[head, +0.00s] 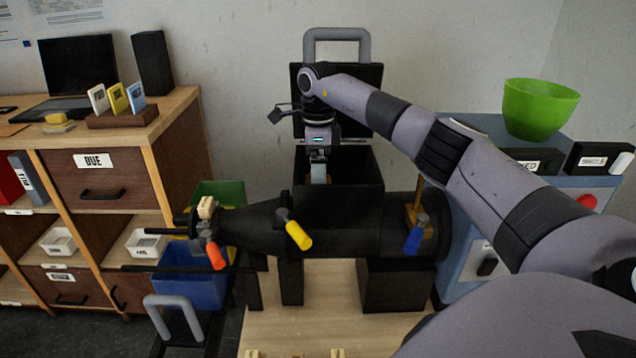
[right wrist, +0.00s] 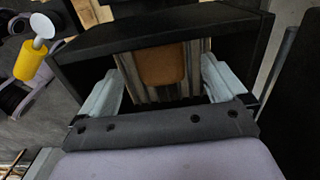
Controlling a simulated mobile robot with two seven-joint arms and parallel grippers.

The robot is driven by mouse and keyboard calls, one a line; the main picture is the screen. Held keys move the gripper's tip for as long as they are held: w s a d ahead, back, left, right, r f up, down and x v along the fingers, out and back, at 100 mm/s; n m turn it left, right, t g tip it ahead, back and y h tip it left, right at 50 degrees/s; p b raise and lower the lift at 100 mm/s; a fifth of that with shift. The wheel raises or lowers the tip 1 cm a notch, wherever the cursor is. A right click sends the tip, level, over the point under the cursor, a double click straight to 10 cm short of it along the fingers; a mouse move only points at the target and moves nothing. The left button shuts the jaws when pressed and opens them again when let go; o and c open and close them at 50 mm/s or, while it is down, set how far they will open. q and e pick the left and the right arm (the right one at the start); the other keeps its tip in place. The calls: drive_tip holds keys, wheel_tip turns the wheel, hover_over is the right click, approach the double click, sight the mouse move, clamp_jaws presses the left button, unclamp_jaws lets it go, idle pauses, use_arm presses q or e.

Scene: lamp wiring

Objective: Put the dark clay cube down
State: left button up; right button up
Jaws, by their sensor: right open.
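A brown-orange block (right wrist: 162,64) shows between and beyond the fingertips, inside the box (right wrist: 110,40), with gaps to both fingers. It looks like the clay cube, though its colour is lighter than dark. A small brown patch (head: 319,176) shows at the fingers in the head view. Whether the block rests on the box floor is hard to tell. My left gripper is not in view.
The box's raised lid (head: 362,75) stands behind. A green bowl (head: 540,108) sits on the blue cabinet at right. A wooden shelf (head: 185,105) stands left.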

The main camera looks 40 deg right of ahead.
wheel_tip(320, 180, up, 8)
idle(0.8)
